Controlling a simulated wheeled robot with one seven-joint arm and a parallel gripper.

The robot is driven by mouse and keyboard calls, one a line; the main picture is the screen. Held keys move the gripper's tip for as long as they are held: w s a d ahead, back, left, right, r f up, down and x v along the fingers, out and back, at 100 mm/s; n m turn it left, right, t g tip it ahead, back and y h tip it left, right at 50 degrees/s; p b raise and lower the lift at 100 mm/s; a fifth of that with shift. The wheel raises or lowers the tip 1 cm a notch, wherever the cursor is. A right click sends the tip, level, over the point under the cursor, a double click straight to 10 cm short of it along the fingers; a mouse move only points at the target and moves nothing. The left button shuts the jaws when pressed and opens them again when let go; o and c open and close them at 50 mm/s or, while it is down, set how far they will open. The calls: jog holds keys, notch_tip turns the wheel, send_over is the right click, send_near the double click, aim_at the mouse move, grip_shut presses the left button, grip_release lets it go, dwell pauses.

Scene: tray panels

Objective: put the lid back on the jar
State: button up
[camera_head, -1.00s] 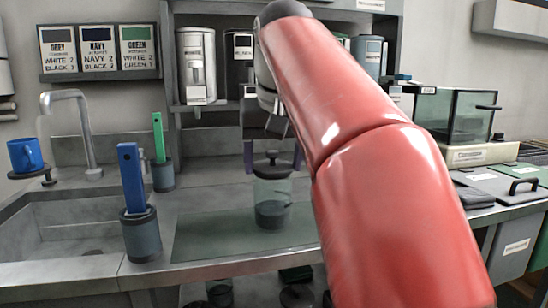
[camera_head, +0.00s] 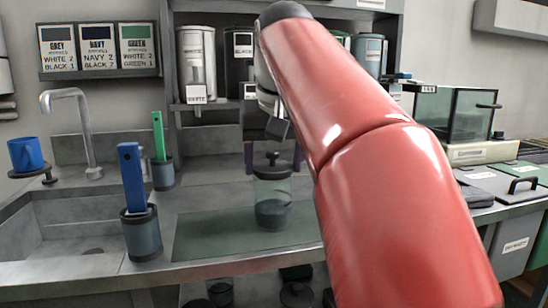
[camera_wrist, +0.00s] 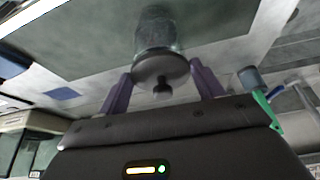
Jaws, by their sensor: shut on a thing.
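The jar (camera_head: 272,212) is clear glass with dark contents in its lower part. It stands upright on a grey-green mat. The lid (camera_head: 272,172), dark and round with a knob on top, is at the jar's mouth and looks level. Whether it is fully seated or slightly above the rim I cannot tell. In the wrist view the lid (camera_wrist: 161,68) covers the mouth of the jar (camera_wrist: 157,32). My gripper (camera_wrist: 163,73) has its two purple fingers on opposite sides of the lid, shut on it. In the head view my red arm hides part of my gripper (camera_head: 272,160).
The mat (camera_head: 210,238) has free room left of the jar. A holder with a blue-handled tool (camera_head: 132,178) and one with a green-handled tool (camera_head: 159,137) stand to the left, near the sink (camera_head: 75,222). Dispensers (camera_head: 196,62) are on the shelf behind.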

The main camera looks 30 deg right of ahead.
dwell(0.8)
jog(key=o, duration=1.2)
notch_tip(320, 180, up, 3)
jog(key=p, duration=0.3)
jog(key=shift+f, duration=0.2)
jog(key=shift+r, duration=2.15)
grip_shut()
